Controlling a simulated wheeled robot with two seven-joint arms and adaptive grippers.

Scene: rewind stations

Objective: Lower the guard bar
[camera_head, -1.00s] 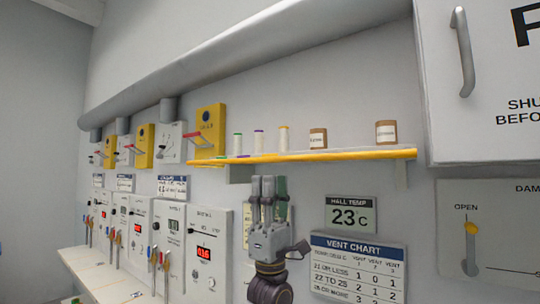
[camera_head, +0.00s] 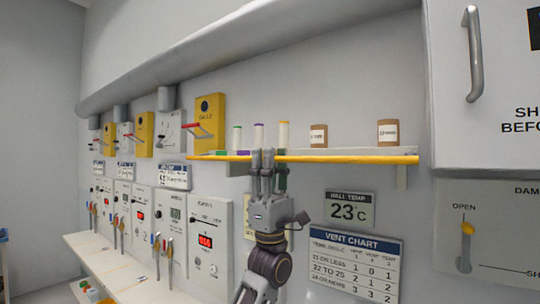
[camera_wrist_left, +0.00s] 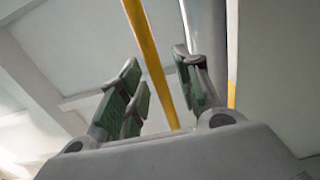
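The guard bar (camera_head: 345,160) appears to be the long yellow bar along the front edge of the wall shelf (camera_head: 360,151). It lies about level in the head view. My left gripper (camera_head: 266,156) points up, with its fingertips at the height of the bar and overlapping it in the picture. In the left wrist view the yellow bar (camera_wrist_left: 146,45) runs between the spread green-padded fingers (camera_wrist_left: 160,82). The fingers are open, and I see no clear contact with the bar. My right gripper is out of view.
On the shelf stand several thread spools (camera_head: 284,135) and two brown-and-white containers (camera_head: 388,132). A white cabinet (camera_head: 490,90) is at the upper right. Control panels (camera_head: 208,240) with levers line the left wall. A vent chart (camera_head: 355,262) hangs at right.

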